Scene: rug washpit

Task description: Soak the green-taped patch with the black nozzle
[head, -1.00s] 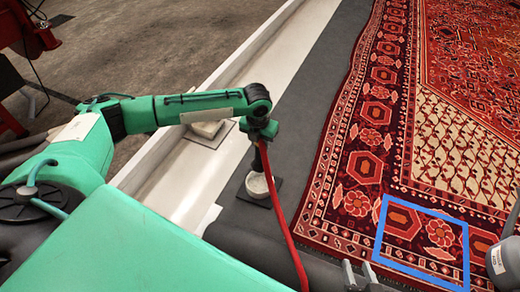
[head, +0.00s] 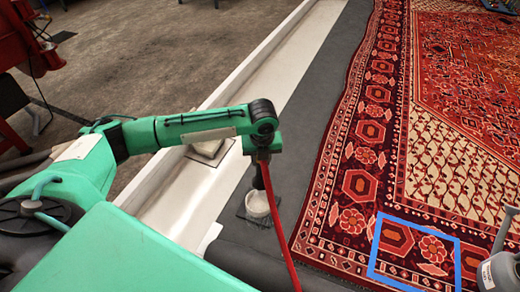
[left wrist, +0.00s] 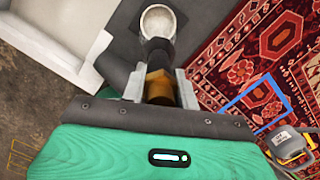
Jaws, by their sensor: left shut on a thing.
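My left gripper (head: 263,150) is shut on the black nozzle (head: 258,178), which points down with a red hose (head: 280,230) trailing from it. In the left wrist view my left gripper (left wrist: 160,90) shows its fingers either side of the nozzle's brass-coloured part. The nozzle's dark end (left wrist: 156,48) is at a round white cup (left wrist: 158,20); I cannot tell whether its tip is inside. No green tape is visible. A blue tape frame (head: 372,250) marks a patch on the red patterned rug (head: 357,150). My right gripper is out of view.
The white cup (head: 257,206) stands on a small dark square at the grey strip beside the rug. A pale gutter (head: 190,165) runs along the left. A grey labelled object (head: 498,270) sits at the lower right. More blue tape (head: 497,5) shows top right.

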